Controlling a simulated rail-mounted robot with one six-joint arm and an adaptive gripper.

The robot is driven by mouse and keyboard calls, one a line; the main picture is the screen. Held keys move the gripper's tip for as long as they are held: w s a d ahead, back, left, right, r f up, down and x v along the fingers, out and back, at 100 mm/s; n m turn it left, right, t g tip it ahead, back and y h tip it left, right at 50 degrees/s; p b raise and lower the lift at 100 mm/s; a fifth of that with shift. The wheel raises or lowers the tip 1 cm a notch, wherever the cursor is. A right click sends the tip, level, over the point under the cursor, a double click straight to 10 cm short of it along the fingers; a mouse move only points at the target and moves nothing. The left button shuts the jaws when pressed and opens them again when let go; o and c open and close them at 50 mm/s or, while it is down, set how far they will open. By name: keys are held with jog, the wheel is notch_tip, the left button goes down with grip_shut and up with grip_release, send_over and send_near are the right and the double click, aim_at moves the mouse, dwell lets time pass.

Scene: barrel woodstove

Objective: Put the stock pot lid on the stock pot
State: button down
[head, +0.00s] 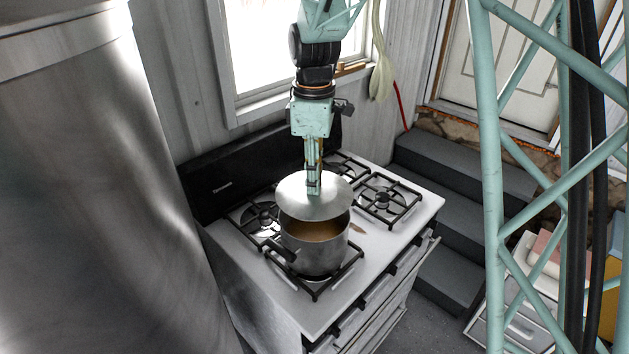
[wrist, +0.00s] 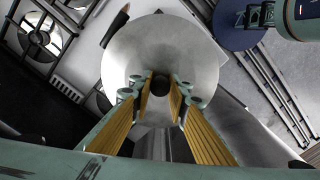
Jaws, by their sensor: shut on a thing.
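The stock pot (head: 318,256) is a metal pot standing on the front left burner, with brownish contents showing through its open front part. The stock pot lid (head: 300,203) is a round grey disc held above the pot, covering the back of its opening in the head view. My gripper (head: 314,186) points down and is shut on the lid's dark knob. In the wrist view the knob (wrist: 160,84) sits between the fingertips of my gripper (wrist: 160,92), and the lid (wrist: 155,48) hides most of the pot. Whether the lid's far edge touches the rim cannot be told.
A small brown item (head: 357,228) lies right of the pot. A large metal cylinder (head: 90,200) stands at left. Dark steps (head: 450,215) lie to the right.

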jog(key=shift+f, duration=0.1)
dwell(0.3)
jog(key=shift+f+b, duration=1.9)
jog(key=shift+f, duration=1.1)
jog(key=shift+f+b, duration=0.5)
jog(key=shift+f, duration=0.25)
dwell(1.8)
jog(key=c, duration=2.4)
grip_release()
jog(key=o, duration=0.3)
jog(key=shift+r, duration=0.15)
